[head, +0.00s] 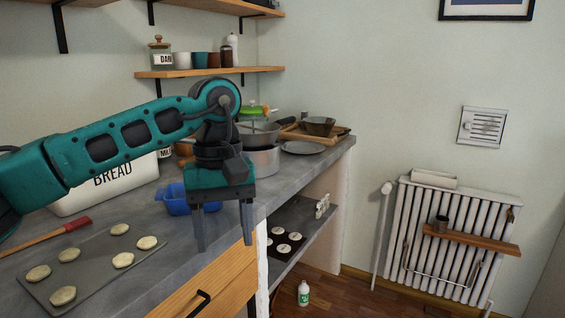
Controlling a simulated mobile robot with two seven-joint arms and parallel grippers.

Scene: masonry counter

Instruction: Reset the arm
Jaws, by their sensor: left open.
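My left arm comes in from the left in the head view, stretched over the counter and bent at a raised joint. My left gripper (224,226) hangs from it, pointing down in front of the counter's front edge. Its two fingers are apart and nothing shows between them. My right gripper is not in view. The arm hides part of the white bread box and the things behind it.
A grey tray of dough rounds (98,262) lies on the counter at lower left, near a red-ended wooden tool (77,224). A blue container (173,198) sits just behind the gripper. Pots (262,160) stand farther back.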

